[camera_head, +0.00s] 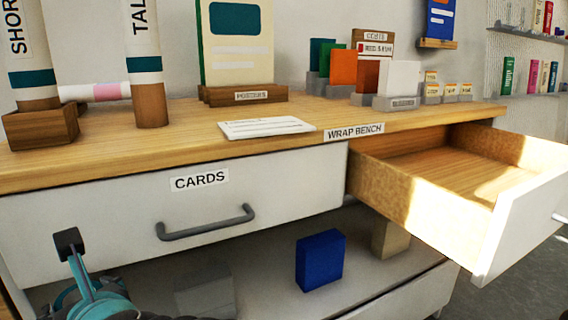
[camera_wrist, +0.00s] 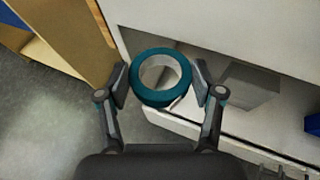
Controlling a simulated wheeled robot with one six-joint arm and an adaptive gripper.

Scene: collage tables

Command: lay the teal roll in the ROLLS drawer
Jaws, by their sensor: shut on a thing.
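In the wrist view the teal roll (camera_wrist: 138,78), a ring with a pale inner core, sits between the two fingers of my gripper (camera_wrist: 160,84), which is shut on its sides. In the head view my gripper (camera_head: 78,262) shows at the lower left, in front of the CARDS drawer (camera_head: 95,215); the roll cannot be clearly told apart there. An open drawer (camera_head: 425,198) stands pulled out at the right, under the WRAP BENCH label. Its visible floor is bare. Its front label faces away, so I cannot read whether it says ROLLS.
The CARDS drawer is shut, with a grey handle (camera_head: 207,225) sticking out. A blue box (camera_head: 320,260) and a tan block (camera_head: 391,240) stand on the shelf below. The bench top (camera_head: 190,140) carries tubes, a poster stand, a white card and small boxes.

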